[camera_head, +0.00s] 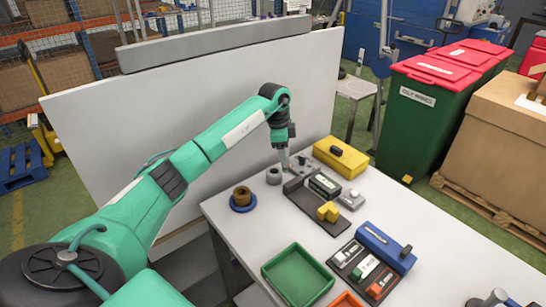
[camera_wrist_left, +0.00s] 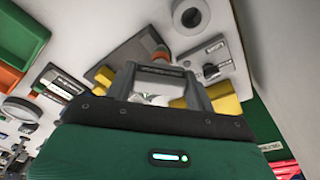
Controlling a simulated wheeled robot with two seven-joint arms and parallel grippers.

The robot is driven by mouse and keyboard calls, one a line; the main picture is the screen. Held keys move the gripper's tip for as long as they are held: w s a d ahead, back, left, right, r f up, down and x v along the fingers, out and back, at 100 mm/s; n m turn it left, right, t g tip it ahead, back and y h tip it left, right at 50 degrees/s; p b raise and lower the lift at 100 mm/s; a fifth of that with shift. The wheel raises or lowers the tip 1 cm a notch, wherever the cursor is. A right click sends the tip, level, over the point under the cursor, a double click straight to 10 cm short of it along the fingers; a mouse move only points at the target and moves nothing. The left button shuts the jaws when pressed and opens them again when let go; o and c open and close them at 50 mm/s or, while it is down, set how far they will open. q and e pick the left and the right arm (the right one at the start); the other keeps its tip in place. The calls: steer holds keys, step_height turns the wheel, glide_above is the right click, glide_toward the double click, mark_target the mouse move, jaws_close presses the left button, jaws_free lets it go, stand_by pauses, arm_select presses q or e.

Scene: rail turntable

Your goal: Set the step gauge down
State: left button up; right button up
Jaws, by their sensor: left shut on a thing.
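My left gripper (camera_head: 284,160) points down over the far part of the white table, beside a grey ring-shaped cylinder (camera_head: 273,176). A dark mat (camera_head: 305,204) lies in front and to the right, holding a labelled black block (camera_head: 325,185) and a yellow stepped block (camera_head: 327,212). My right gripper is out of view.
A yellow box (camera_head: 341,157) and a grey plate with a knob (camera_wrist_left: 211,69) lie close by. A brown cylinder on a blue base (camera_head: 242,206) stands left. A green tray (camera_head: 297,275), an orange tray (camera_head: 346,299) and a blue case (camera_head: 385,248) are nearer.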

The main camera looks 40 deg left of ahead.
arm_select(q)
steer(key=w+a+p, duration=0.2)
steer(key=a, duration=0.4)
steer(key=f, duration=0.2)
steer(key=f+p, duration=0.1)
steer(key=f, duration=0.3)
steer(key=shift+s+d+f+p, duration=0.25)
steer(key=shift+d+f+p, duration=0.05)
steer(key=shift+p, duration=0.05)
steer(key=shift+f, duration=0.2)
steer(key=shift+f, duration=0.1)
steer(key=o, duration=1.1)
steer(key=shift+c, duration=0.2)
